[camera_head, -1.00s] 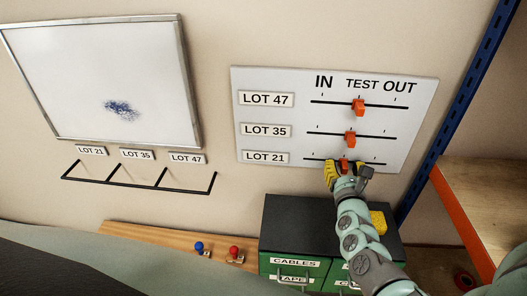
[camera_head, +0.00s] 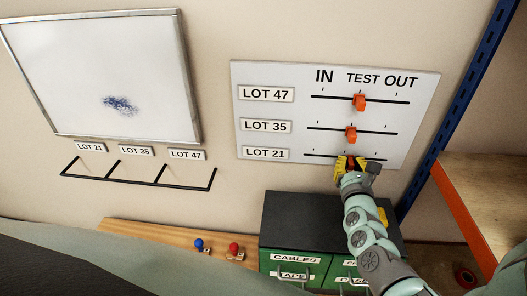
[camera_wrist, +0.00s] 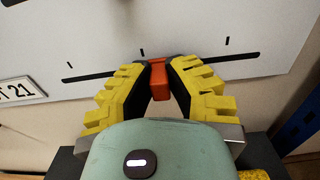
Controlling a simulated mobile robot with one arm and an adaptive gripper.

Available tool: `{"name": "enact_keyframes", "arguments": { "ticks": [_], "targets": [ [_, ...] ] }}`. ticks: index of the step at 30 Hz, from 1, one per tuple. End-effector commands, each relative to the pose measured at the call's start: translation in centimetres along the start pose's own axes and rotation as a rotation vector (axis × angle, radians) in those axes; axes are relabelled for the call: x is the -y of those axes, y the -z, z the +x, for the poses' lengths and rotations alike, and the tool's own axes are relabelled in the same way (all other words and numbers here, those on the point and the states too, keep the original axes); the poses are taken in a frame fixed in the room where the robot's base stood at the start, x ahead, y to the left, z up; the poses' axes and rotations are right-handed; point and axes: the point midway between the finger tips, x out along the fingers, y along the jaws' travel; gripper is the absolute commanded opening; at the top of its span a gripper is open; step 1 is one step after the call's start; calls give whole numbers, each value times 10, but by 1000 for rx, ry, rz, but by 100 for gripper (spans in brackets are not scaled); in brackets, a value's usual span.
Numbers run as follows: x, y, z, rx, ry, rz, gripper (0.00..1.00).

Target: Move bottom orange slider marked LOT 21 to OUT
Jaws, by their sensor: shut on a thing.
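The white slider board (camera_head: 420,100) hangs on the wall with IN, TEST and OUT printed along its top. The bottom orange slider (camera_wrist: 158,78) sits on the LOT 21 track (camera_wrist: 222,58), close to the middle tick and slightly right of it in the wrist view. My gripper (camera_wrist: 157,68) is shut on this slider, with a yellow finger on each side. In the head view my gripper (camera_head: 351,162) covers most of the slider and part of its track. The LOT 21 label (camera_head: 266,153) is at the track's left.
The LOT 47 slider (camera_head: 360,102) and LOT 35 slider (camera_head: 351,135) stand near the middle of their tracks above. A dark-topped green drawer cabinet (camera_head: 290,215) is below the board. A blue post (camera_head: 440,130) and wooden shelf (camera_head: 490,190) stand at the right.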

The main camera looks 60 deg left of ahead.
Motion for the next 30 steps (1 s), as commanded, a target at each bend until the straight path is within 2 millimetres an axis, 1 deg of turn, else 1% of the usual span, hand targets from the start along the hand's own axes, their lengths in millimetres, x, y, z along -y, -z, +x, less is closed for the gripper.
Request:
{"name": "enact_keyframes", "arguments": {
  "ticks": [1, 3, 9, 15, 25, 26, 30],
  "targets": [
    [12, 5, 0, 6, 8, -1, 0],
    [25, 6, 0, 5, 7, -2, 0],
    [56, 6, 0, 5, 6, -3, 0],
    [69, 4, -1, -3, 0, 0, 0],
    [72, 2, -2, -6, 4, 1, 0],
    [72, 3, -2, -6, 5, 0, 17],
    [72, 2, -2, -5, 4, 0, 32]
  ]
}}
